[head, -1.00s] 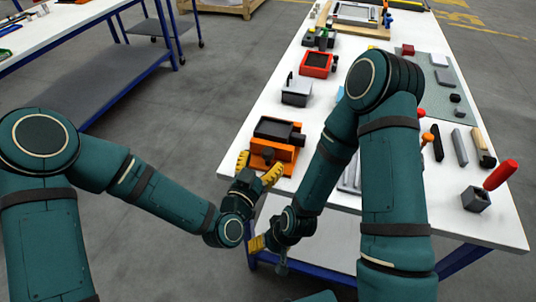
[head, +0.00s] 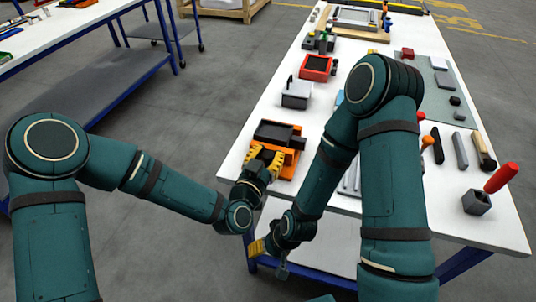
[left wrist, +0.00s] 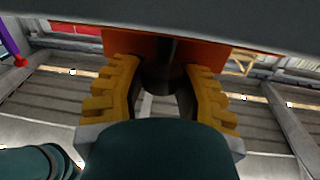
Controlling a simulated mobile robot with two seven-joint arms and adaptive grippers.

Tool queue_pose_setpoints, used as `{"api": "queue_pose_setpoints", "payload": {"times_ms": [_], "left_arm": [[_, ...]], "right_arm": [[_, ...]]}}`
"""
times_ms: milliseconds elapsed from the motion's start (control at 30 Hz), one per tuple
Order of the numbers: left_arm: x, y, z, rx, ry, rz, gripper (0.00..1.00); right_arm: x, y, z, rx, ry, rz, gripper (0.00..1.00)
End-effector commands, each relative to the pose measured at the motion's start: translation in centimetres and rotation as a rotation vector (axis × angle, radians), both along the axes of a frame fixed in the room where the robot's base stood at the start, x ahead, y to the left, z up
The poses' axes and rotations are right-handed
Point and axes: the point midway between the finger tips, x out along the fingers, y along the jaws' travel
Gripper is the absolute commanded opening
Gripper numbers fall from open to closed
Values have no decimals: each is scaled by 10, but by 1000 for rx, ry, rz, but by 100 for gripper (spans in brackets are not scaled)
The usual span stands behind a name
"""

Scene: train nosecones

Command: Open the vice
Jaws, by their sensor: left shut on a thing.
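The orange vice (head: 284,142) with a dark top stands near the table's left front edge in the head view. My left gripper (head: 266,157) is at the vice's front side. In the left wrist view its yellow fingers (left wrist: 160,85) are on both sides of a dark round part, the vice handle (left wrist: 163,78), and are shut on it. The orange body of the vice (left wrist: 205,52) shows just behind that part. My right gripper (head: 257,246) hangs low by the table's front edge, away from the vice; its fingers show too little to tell their opening.
On the right are a red-handled tool (head: 500,176) in a grey block and several dark bars. My right arm crosses over the table's middle.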

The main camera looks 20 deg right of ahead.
Motion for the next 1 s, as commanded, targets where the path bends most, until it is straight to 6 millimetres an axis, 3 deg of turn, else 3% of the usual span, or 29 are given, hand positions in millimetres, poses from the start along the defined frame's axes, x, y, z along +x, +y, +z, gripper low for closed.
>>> {"api": "queue_pose_setpoints", "payload": {"times_ms": [433, 833, 867, 900, 933, 1000], "left_arm": [[0, -1, 0, 0, 0, 237, 0], [1, 1, 0, 1, 0, 268, 0], [1, 1, 0, 1, 0, 268, 46], [1, 1, 0, 1, 0, 268, 60], [1, 1, 0, 1, 0, 267, 65], [0, 1, 0, 1, 0, 267, 65]], "right_arm": [[0, 0, 0, 0, 0, 0, 65], [0, 0, 0, 0, 0, 0, 65], [0, 0, 0, 0, 0, 0, 65], [0, 0, 0, 0, 0, 0, 65], [0, 0, 0, 0, 0, 0, 65], [0, 0, 0, 0, 0, 0, 65]]}}
